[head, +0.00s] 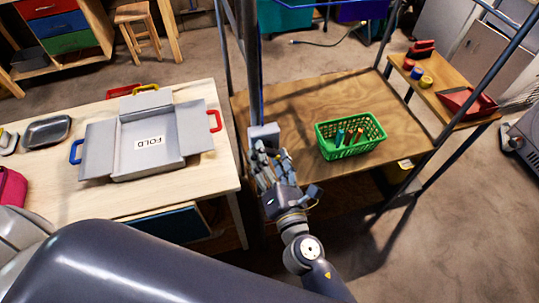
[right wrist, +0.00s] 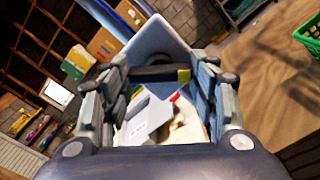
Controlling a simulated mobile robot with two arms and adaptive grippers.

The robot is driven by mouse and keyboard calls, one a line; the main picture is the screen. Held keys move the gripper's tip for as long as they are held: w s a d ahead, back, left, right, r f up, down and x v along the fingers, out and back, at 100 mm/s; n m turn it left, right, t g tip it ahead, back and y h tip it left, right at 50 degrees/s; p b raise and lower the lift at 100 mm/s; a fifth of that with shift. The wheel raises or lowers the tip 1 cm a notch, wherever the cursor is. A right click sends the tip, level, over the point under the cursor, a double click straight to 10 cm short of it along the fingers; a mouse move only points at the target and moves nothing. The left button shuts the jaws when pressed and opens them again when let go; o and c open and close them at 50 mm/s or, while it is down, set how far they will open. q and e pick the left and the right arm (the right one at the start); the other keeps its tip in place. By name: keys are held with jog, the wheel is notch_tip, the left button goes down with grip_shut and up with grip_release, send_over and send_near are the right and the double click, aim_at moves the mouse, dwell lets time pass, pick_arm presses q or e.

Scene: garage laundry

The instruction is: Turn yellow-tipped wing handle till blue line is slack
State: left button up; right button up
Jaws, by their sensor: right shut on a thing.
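A grey housing (head: 264,134) sits on the upright post, just beyond my right gripper (head: 264,160). In the right wrist view the pale grey-blue housing (right wrist: 155,45) stands straight beyond the fingers. A small yellow tip (right wrist: 184,75), which looks like the wing handle's end, shows between the fingers of my right gripper (right wrist: 155,78). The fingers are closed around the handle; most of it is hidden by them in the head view. A thin blue line (head: 262,104) runs down along the post; I cannot tell how tight it is. My left gripper is not in view.
A green basket (head: 349,150) with several coloured sticks stands on the wooden shelf (head: 300,97) to the right. A pale table (head: 75,195) with a grey folding board (head: 150,152) is on the left. Metal posts (head: 424,130) frame the shelf.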

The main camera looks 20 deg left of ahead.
jog(key=shift+n, duration=1.1)
jog(key=shift+f, duration=0.1)
jog(key=o, duration=1.1)
jog(key=shift+c, duration=0.2)
jog(key=v, duration=1.2)
